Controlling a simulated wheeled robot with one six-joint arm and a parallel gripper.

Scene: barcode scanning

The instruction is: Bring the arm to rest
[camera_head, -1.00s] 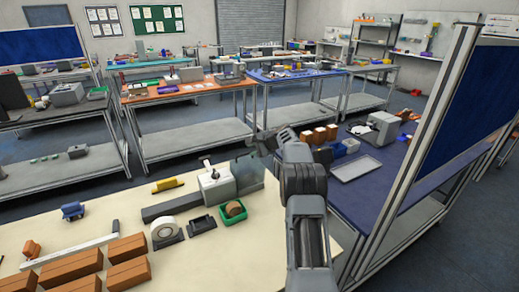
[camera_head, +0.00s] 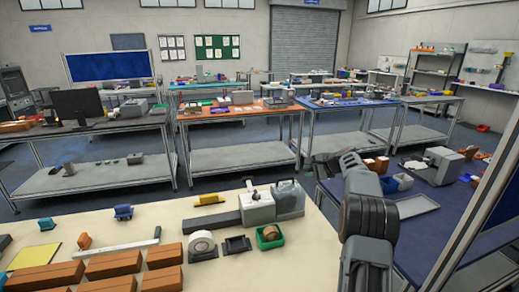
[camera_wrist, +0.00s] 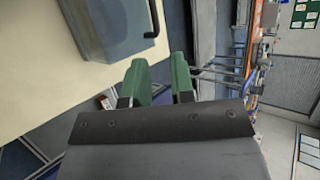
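My gripper (camera_wrist: 160,82) shows in the wrist view as two green fingers standing apart, with nothing between them. It is open. The wrist view is turned on its side, with the cream table (camera_wrist: 35,60) at the left and a grey box (camera_wrist: 115,28) with a dark handle beyond the fingers. In the head view my dark grey arm stands folded at the right edge of the cream table (camera_head: 330,262). The fingers are hidden there. The grey and white machine (camera_head: 258,208) sits on the table left of the arm.
Several brown boxes (camera_head: 113,265) lie at the table's front left. A tape roll (camera_head: 201,242), a green tray (camera_head: 269,238) and a yellow tool (camera_head: 208,199) lie nearer the machine. A blue-topped table (camera_head: 425,235) stands right of my arm. Other benches stand farther back.

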